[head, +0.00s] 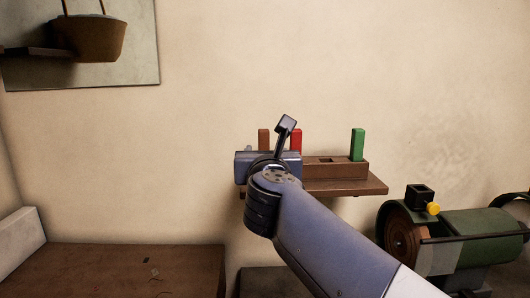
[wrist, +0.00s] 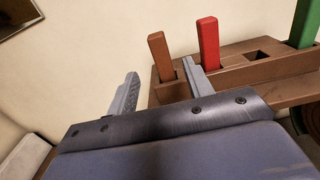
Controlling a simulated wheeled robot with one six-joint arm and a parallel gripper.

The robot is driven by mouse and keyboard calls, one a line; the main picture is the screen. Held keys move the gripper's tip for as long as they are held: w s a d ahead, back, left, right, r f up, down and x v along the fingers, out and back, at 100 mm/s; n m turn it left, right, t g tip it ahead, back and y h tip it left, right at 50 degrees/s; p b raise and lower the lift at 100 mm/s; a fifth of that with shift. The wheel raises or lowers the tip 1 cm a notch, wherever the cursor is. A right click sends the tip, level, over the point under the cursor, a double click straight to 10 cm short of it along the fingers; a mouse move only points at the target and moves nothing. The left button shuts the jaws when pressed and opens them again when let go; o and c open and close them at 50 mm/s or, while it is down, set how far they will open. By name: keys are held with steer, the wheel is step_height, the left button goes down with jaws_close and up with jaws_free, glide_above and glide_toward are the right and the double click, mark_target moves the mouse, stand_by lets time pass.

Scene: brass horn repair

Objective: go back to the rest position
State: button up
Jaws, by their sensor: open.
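My gripper (wrist: 158,88) is open in the wrist view, with its two grey fingers apart and nothing between them. It is raised in front of a brown wooden block (head: 337,170) on a wall shelf. In the head view my wrist and arm hide the left part of the block and most of the gripper. The block holds a brown bar (wrist: 160,54), a red bar (wrist: 208,42) and a green bar (wrist: 305,24), all upright. The right finger overlaps the block in the wrist view; I cannot tell whether they touch.
The shelf (head: 365,188) juts from the wall. A green machine with a brown wheel (head: 402,238) stands at the lower right. A brown tabletop (head: 120,270) with small specks is at lower left. The wall between is bare.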

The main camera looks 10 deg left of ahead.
mark_target(263, 137)
steer(key=shift+w, duration=0.15)
steer(key=p+x, duration=0.2)
steer(key=x, duration=0.8)
steer(key=shift+w+p, duration=0.4)
steer(key=shift+a+r, duration=0.1)
steer(key=shift+r, duration=0.2)
steer(key=shift+s, duration=0.15)
